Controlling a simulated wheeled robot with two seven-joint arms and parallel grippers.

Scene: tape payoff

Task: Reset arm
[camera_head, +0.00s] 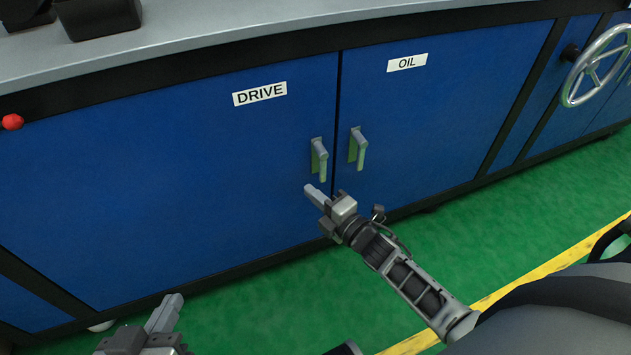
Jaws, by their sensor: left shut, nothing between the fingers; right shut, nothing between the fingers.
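My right gripper (315,194) is shut and empty. In the head view it appears just below the grey handle (319,160) of the blue door marked DRIVE (200,170); I cannot tell whether it touches the door. My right arm comes in from the lower right. My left gripper (168,308) is at the bottom left edge, low in front of the cabinet, shut and empty. Most of my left arm is out of view.
The blue door marked OIL (440,120) has a grey handle (358,148). Both doors look closed. A silver handwheel (598,65) is at the upper right and a red knob (12,121) at the left. Green floor (480,235) with a yellow line (545,265) lies in front.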

